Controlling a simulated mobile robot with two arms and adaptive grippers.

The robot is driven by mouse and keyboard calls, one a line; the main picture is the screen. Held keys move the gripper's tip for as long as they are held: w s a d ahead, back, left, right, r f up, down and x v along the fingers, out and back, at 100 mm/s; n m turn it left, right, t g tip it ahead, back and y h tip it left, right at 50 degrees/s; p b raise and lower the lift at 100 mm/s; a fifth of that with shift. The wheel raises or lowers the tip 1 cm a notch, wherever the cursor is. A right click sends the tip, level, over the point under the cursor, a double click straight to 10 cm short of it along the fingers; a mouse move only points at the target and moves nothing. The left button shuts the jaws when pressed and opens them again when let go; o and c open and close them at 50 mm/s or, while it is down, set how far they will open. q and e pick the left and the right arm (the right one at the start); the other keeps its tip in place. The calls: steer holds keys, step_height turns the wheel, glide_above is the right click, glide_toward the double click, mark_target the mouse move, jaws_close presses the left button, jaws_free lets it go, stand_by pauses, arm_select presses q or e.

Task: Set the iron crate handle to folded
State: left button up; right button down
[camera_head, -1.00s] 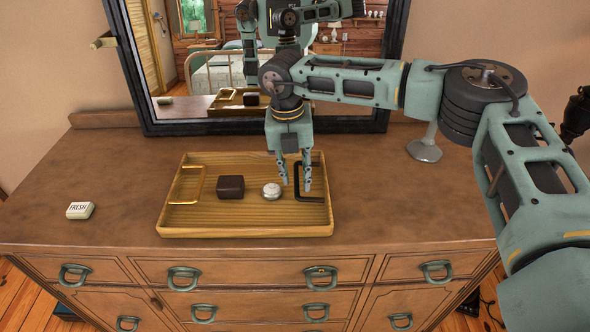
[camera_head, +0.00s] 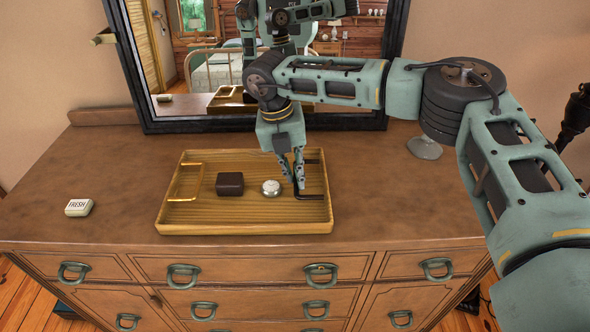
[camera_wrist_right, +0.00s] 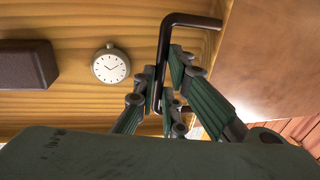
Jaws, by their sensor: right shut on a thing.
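A shallow wooden crate (camera_head: 245,228) sits on the dresser top. At its right end is the black iron handle (camera_head: 312,197), a squared U whose crossbar reaches inward from the right wall over the crate floor. It also shows in the right wrist view (camera_wrist_right: 190,20). My right gripper (camera_head: 300,187) points down into the crate, its fingers shut on the handle's crossbar. The fingers hide part of the bar. In the right wrist view the fingertips (camera_wrist_right: 158,100) meet at the bar. My left gripper is not in view.
A brass handle (camera_head: 172,183) is at the crate's left end. A dark brown block (camera_head: 230,184) and a small round clock (camera_head: 271,188) lie inside, the clock close to my fingers. A mirror (camera_head: 260,124) stands behind. A "FRESH" soap bar (camera_head: 79,207) lies left, with clear dresser top around it.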

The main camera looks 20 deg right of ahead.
steer(key=shift+a+f, duration=0.1)
steer(key=c, duration=1.9)
jaws_free()
step_height(320, 180, up, 12)
steer(key=a, duration=0.2)
steer(key=shift+w+a, duration=0.25)
steer(key=shift+w, duration=0.1)
steer(key=shift+f, duration=0.2)
